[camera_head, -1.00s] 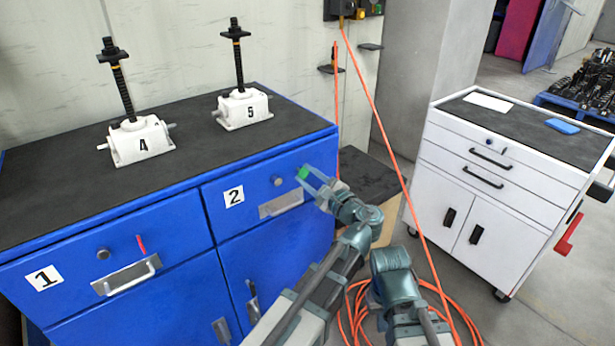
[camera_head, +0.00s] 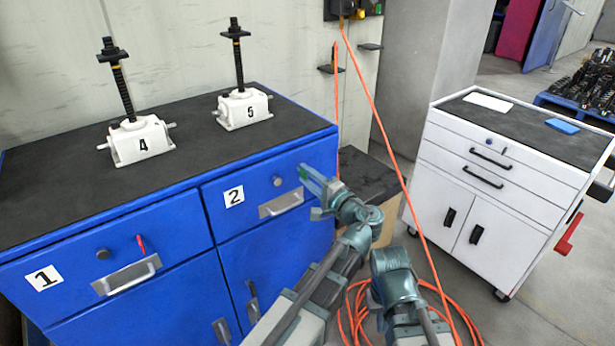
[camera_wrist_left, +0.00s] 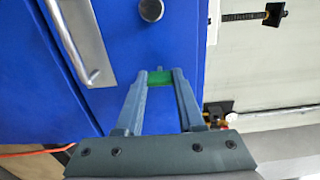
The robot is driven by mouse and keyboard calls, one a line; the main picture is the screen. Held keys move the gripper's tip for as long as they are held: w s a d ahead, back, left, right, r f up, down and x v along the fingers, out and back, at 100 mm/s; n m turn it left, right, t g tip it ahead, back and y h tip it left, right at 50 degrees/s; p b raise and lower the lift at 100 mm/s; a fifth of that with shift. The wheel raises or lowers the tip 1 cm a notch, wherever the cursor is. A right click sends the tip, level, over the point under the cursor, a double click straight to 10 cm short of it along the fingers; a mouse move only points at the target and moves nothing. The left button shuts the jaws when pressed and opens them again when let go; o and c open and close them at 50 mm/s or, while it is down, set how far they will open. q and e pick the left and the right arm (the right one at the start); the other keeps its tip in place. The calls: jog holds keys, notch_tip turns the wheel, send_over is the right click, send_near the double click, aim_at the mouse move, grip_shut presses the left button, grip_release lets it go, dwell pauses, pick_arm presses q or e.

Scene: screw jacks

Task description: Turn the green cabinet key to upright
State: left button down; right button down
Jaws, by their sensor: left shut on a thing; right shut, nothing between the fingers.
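The green key (camera_head: 303,175) is at the upper right of the blue cabinet's drawer front marked 2. In the head view it is a small dark green patch, mostly covered by my fingers. My left gripper (camera_head: 308,178) reaches it from the lower right and is shut on it. In the left wrist view the green key (camera_wrist_left: 160,76) fills the gap between the two fingertips of my left gripper (camera_wrist_left: 160,80), against the blue front. The key's exact tilt cannot be told. My right arm shows at the lower middle right; its fingers are not visible.
Drawer 2 has a round knob (camera_head: 278,181) and a metal handle (camera_head: 281,204) left of the key. A red key (camera_head: 141,244) is on drawer 1. White screw jacks 4 (camera_head: 140,142) and 5 (camera_head: 243,108) stand on top. An orange cable (camera_head: 384,135) hangs to the right.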

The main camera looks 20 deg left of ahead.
pick_arm(q)
jog(key=shift+n, duration=0.3)
jog(key=c, duration=0.5)
grip_release()
jog(key=shift+s+d, duration=0.1)
pick_arm(e)
jog(key=shift+d, duration=0.1)
